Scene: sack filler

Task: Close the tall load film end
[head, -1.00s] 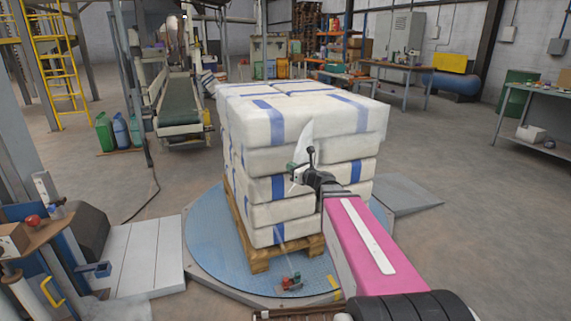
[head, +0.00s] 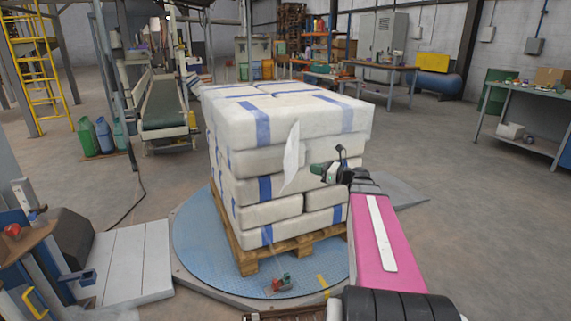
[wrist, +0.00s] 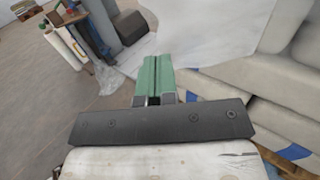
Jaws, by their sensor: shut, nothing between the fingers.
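The tall load (head: 262,165) is a stack of white sacks with blue bands on a wooden pallet (head: 262,254), under clear film. A loose white film end (head: 291,158) sticks up as a pointed flap at the load's near side. My gripper (head: 316,170) is just right of the flap in the head view, with a small gap in the picture. In the wrist view its green fingers (wrist: 157,75) are shut together and empty, and the pale film (wrist: 215,28) spreads beyond them. Whether they touch the film is unclear.
The pallet stands on a round blue turntable (head: 192,245). A small red and green clamp (head: 279,284) sits at its front edge, with a thin film strand rising from it. A grey ramp (head: 398,192) lies right. Machinery with a red knob (head: 13,230) stands at left.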

